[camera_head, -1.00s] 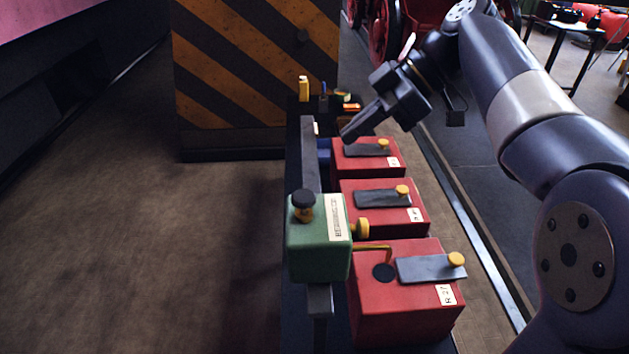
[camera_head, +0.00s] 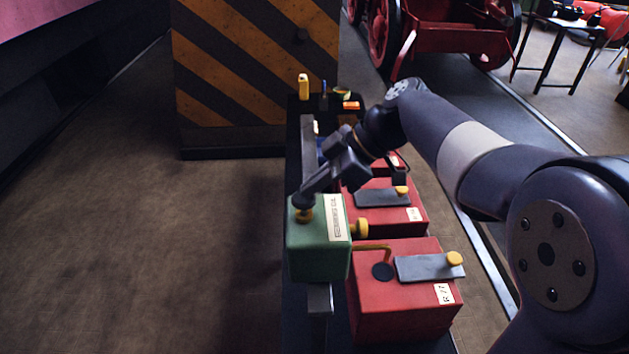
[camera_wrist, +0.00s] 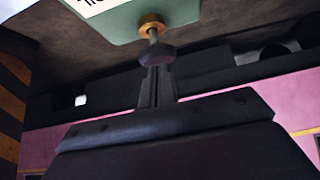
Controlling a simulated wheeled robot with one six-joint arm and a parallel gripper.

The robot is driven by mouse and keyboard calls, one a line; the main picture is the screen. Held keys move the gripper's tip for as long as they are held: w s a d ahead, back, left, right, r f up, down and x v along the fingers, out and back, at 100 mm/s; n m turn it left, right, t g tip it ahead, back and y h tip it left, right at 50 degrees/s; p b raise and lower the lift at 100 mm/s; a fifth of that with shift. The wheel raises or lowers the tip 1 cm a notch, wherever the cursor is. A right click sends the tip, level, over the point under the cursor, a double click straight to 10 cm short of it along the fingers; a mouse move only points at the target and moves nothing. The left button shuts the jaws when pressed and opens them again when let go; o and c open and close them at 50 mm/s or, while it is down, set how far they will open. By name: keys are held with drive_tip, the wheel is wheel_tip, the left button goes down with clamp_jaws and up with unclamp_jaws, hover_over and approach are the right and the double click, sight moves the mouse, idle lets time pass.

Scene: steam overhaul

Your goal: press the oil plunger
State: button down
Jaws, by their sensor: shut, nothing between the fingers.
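The green oil box (camera_head: 318,250) with a white label stands at the front of the rail. Its plunger has a dark round knob (camera_head: 303,201) above a brass collar (camera_head: 304,215). In the wrist view the knob (camera_wrist: 154,55) sits on a thin stem below the brass collar (camera_wrist: 151,25), so the stem shows as raised. My gripper (camera_head: 306,190) is shut and empty, its fingertips right at the top of the knob. The fingertips also show in the wrist view (camera_wrist: 157,76), lined up with the knob. I cannot tell whether they touch it.
A striped barrier (camera_head: 235,80) stands behind. The floor at left is clear.

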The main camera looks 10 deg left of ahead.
sight(315, 197)
drive_tip(key=shift+f, duration=0.1)
wheel_tip(315, 197, down, 3)
drive_tip(key=b, duration=0.3)
drive_tip(key=shift+s+d, duration=0.1)
idle(0.3)
